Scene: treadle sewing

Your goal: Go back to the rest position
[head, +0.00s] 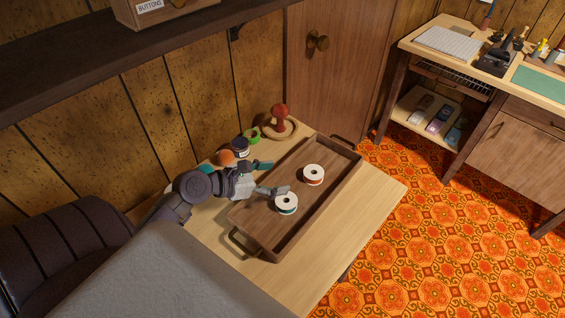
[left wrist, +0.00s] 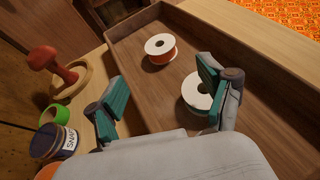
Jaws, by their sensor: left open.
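My left gripper (head: 270,178) is open and empty, over the left edge of a wooden tray (head: 248,216). In the left wrist view my left gripper (left wrist: 158,88) has its teal-padded fingers wide apart. A white spool with teal thread (head: 286,203) lies in the tray beside one finger. In the left wrist view that finger partly hides the teal spool (left wrist: 192,88). A white spool with orange-red thread (head: 314,175) lies farther in the tray, apart from the fingers; it also shows in the left wrist view (left wrist: 160,47). My right gripper is not in view.
The tray stands on a light wood table (head: 385,190). A red mushroom-shaped item (head: 280,117), a green ring (head: 252,135) and a dark labelled jar (head: 240,148) stand left of it. A dark shelf (head: 90,60) hangs above. A workbench (head: 515,95) stands at the right.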

